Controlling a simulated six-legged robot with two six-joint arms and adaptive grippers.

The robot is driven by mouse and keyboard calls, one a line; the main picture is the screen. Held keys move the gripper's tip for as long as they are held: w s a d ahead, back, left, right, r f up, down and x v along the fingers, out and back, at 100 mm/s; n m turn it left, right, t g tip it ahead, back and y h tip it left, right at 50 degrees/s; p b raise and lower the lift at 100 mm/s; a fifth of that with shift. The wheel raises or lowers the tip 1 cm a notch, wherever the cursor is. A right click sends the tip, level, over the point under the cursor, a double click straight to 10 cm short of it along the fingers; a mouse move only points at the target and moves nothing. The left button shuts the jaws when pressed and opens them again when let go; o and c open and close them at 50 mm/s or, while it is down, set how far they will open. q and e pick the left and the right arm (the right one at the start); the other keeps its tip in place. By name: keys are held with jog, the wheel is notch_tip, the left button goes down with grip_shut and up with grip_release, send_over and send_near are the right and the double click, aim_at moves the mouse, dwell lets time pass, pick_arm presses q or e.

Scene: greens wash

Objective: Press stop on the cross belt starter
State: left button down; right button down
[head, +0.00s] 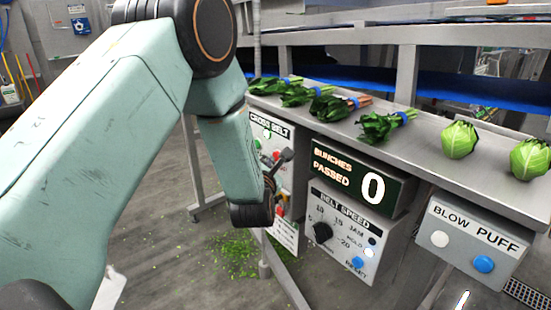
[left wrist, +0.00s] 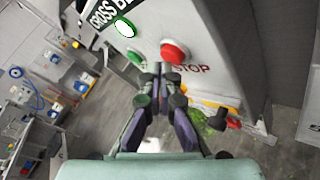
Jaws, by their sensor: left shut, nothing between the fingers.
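The cross belt starter (head: 285,130) is a grey box under the metal shelf, left of the counter display. In the left wrist view its label (left wrist: 106,12), a lit white lamp (left wrist: 125,27), a green button (left wrist: 136,58) and a red stop button (left wrist: 174,52) show. My left gripper (head: 286,157) is in front of the box, its fingers shut and empty. In the left wrist view the fingertips (left wrist: 161,70) are just below the red button, between it and the green one; whether they touch the panel I cannot tell. The arm covers part of the box in the head view.
The counter display (head: 358,178) reads 0. The belt speed box (head: 335,250) and blow puff box (head: 450,255) are to the right. Greens bunches (head: 380,126) and round heads (head: 460,139) lie on the shelf (head: 425,160). A red-ended handle (left wrist: 232,123) sticks out low on the starter.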

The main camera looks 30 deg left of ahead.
pick_arm(q)
jog(key=shift+w+d, duration=0.2)
jog(key=shift+w, duration=0.2)
dwell(0.8)
jog(key=shift+r, duration=0.1)
jog(key=shift+s+a, duration=0.35)
jog(key=shift+s, duration=0.45)
jog(key=shift+s+a, duration=0.3)
jog(key=shift+s, duration=0.5)
jog(key=shift+s+a, duration=0.35)
jog(key=shift+s, duration=0.4)
jog(key=shift+s+a, duration=0.3)
jog(key=shift+s, duration=0.5)
